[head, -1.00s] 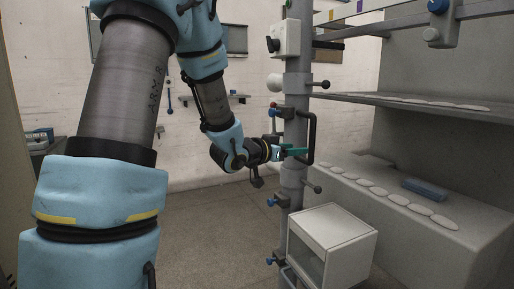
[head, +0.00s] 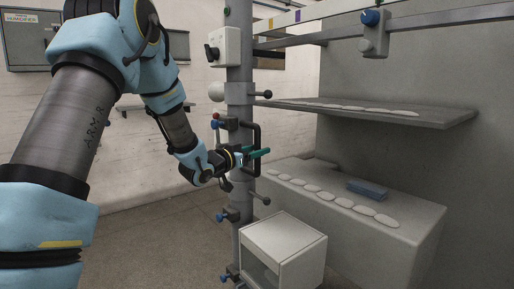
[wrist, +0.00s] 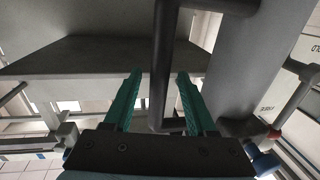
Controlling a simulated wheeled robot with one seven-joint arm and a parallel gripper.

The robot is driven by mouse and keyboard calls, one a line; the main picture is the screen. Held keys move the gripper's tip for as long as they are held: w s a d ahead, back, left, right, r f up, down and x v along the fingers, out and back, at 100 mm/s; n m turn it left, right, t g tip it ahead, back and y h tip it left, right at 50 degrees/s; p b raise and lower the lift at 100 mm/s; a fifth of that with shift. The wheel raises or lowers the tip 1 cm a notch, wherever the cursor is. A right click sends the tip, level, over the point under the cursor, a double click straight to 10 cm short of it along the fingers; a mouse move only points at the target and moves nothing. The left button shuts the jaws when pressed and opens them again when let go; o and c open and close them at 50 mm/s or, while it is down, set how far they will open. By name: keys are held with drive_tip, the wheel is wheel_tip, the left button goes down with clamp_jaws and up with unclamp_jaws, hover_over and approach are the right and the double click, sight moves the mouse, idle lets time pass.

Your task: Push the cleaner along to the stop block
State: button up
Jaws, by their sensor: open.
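The cleaner appears to be the grey upright column (head: 240,150) with a black D-shaped handle (head: 258,135) on its right side. My gripper (head: 262,153) is at the handle, its teal fingers level and crossing the upright bar. In the wrist view the dark bar (wrist: 163,60) stands between the two open fingers (wrist: 157,90), with gaps on both sides. The likely stop block (head: 375,45), grey with a blue knob, hangs on the upper rail (head: 330,38) to the right, well apart from the column.
An upper shelf (head: 430,118) and a lower grey ledge (head: 400,235) with white oval pieces (head: 330,197) and a blue block (head: 367,190) lie to the right. A white box (head: 285,250) stands by the column's foot. Small knobs and levers (head: 265,94) stick out from the column.

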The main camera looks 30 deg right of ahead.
drive_tip(key=shift+d, duration=0.25)
clamp_jaws()
idle(0.3)
idle(0.9)
